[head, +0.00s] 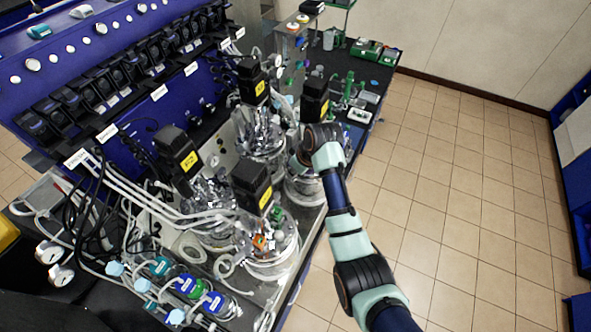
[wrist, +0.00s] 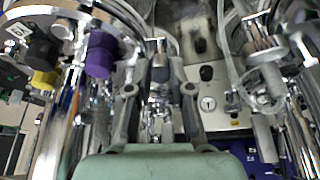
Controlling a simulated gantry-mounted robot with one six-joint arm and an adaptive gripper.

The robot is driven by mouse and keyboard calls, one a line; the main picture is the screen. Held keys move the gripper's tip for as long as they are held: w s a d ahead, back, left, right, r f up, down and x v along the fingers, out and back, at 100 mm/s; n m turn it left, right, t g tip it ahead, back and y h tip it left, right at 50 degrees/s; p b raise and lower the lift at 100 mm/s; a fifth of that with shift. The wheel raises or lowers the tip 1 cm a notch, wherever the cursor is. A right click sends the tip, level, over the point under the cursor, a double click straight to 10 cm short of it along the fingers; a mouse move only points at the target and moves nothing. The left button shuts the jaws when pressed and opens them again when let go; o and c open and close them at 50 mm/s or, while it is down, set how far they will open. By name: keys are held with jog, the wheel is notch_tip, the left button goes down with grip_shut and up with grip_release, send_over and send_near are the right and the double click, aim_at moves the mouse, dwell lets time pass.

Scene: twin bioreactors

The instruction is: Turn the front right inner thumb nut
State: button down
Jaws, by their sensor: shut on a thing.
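In the wrist view my gripper (wrist: 160,85) is in the middle, with its fingers on either side of a small shiny metal part (wrist: 160,68). It is shut on this part, which I take to be the thumb nut. The fingers and the clutter hide most of the nut, so how far it is turned cannot be told. In the head view my arm reaches to the glass vessel (head: 303,189) at the right, below a black motor block (head: 315,97). My own wrist hides the fingers and the nut there.
Other black motor blocks stand close by, one behind (head: 253,80) and one in front (head: 252,183). In the wrist view a purple cap (wrist: 100,55) and a curved metal rim are at left, and a metal valve handle (wrist: 262,85) is at right. Tubes crowd the bench.

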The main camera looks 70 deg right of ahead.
jog(key=m, duration=0.2)
jog(key=m+h, duration=0.1)
jog(key=m, duration=0.1)
jog(key=m+g, duration=0.1)
jog(key=shift+w+a+m+h, duration=0.2)
jog(key=shift+a+m+h, duration=0.1)
jog(key=shift+m+h, duration=0.1)
jog(key=m+g, duration=0.1)
jog(key=m, duration=0.1)
jog(key=m+h, duration=0.1)
jog(key=m, duration=0.1)
jog(key=shift+w+a+m+g, duration=0.1)
jog(key=shift+w+m+g, duration=0.1)
jog(key=shift+m+g, duration=0.2)
jog(key=c, duration=1)
grip_release()
jog(key=shift+c, duration=0.2)
notch_tip(320, 180, up, 10)
jog(key=shift+c, duration=0.3)
